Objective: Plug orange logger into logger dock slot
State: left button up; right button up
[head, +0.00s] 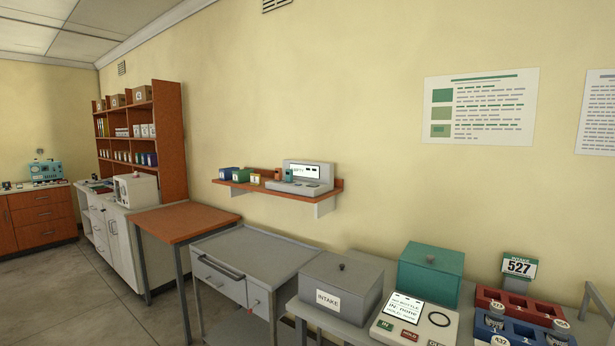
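A pale device with a small screen (305,171), which looks like the logger dock, stands on the orange-brown wall shelf (240,186). Its slots are too small to make out. A small orange-brown item (278,174) stands at the left of this device; it may be the orange logger, but I cannot tell for sure. I cannot tell whether it touches the dock. Neither of my grippers is in view.
Small blue (229,173) and yellow (255,178) boxes share the shelf. Below are a grey drawer cart (255,255) and an orange-topped table (185,221). A grey INTAKE box (340,285), a green box (430,272) and bottle racks (520,308) fill the right counter. Open floor lies left.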

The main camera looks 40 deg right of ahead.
aim_at(278, 171)
jog(key=z, duration=1.1)
